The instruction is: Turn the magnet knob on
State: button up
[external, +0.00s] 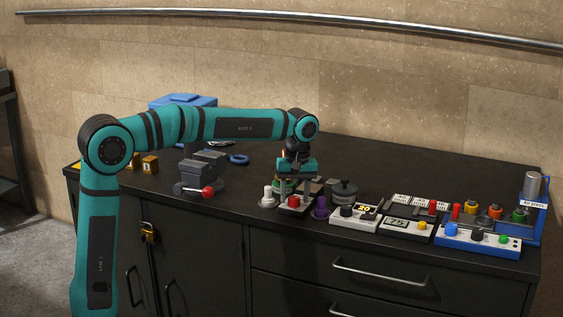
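My gripper (295,184) points down over a small device with a red knob or button (293,202) near the front edge of the black counter. At this size I cannot tell whether its fingers are apart or closed, or whether they touch anything. No label marks a magnet knob that I can read. Candidate knobs stand nearby: a white one (268,194) left of the device, a purple one (320,207) right of it, and a black one (347,211) on a white box showing "20". The arm and gripper hide part of the device.
To the right stand a box reading "75" (397,222), a white-and-blue control panel (476,240) and a blue press unit (533,210). A grey machine with a red-ball lever (208,192) stands left. A blue box (183,101) is behind my arm. The back right counter (420,170) is clear.

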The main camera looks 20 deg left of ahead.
jog(key=c, duration=0.8)
jog(key=shift+m, duration=0.4)
jog(key=m, duration=0.3)
jog(key=shift+m, duration=0.4)
jog(key=m, duration=0.4)
jog(key=shift+d+t, duration=0.1)
jog(key=shift+t, duration=0.2)
jog(key=m, duration=0.5)
jog(key=shift+s, duration=0.1)
jog(key=shift+r+m, duration=0.1)
jog(key=shift+m, duration=1.8)
